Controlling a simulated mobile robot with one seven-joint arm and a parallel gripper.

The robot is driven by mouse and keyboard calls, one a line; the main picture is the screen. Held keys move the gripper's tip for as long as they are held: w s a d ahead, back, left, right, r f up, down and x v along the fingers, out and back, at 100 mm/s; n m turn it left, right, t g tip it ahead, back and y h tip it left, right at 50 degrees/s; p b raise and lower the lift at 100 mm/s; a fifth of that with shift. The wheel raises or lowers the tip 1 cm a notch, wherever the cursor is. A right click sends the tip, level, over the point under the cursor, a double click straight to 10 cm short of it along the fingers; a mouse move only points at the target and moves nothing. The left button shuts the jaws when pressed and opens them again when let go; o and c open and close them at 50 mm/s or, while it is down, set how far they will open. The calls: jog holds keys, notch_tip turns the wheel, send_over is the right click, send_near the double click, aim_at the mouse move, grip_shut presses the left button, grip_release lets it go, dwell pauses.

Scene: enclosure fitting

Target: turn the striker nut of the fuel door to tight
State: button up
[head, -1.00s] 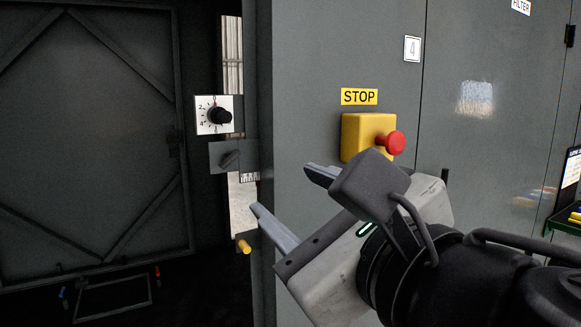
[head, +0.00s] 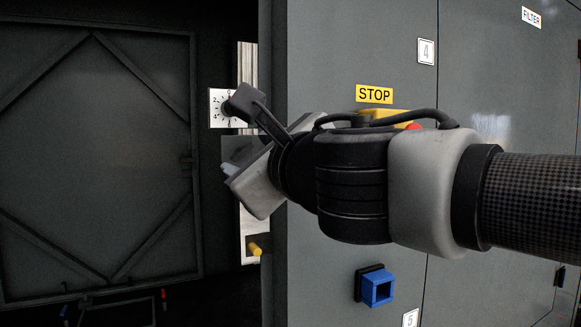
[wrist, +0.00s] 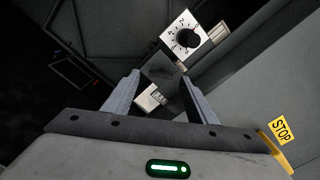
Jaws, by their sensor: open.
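My gripper (wrist: 159,76) is open and empty in the wrist view, its two grey fingers spread and pointing toward the door frame. In the head view my gripper body (head: 258,182) covers much of the bracket area below the dial, and its fingertips are mostly hidden. A small pale label (wrist: 150,98) shows between the fingers in the wrist view. The striker nut cannot be made out clearly now; the gripper hides the bracket where it may sit. A large dark door panel (head: 100,150) with diagonal braces stands at the left; I cannot tell if it is the fuel door.
A white dial (head: 218,108) with a black knob (wrist: 187,38) is close to my fingers. A yellow peg (head: 255,249) is below. The yellow stop box (head: 375,116) is behind my arm. A blue square fitting (head: 377,288) sticks out of the grey cabinet wall.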

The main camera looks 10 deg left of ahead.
aim_at(241, 152)
jog(key=shift+x, duration=1.05)
jog(key=c, duration=1.1)
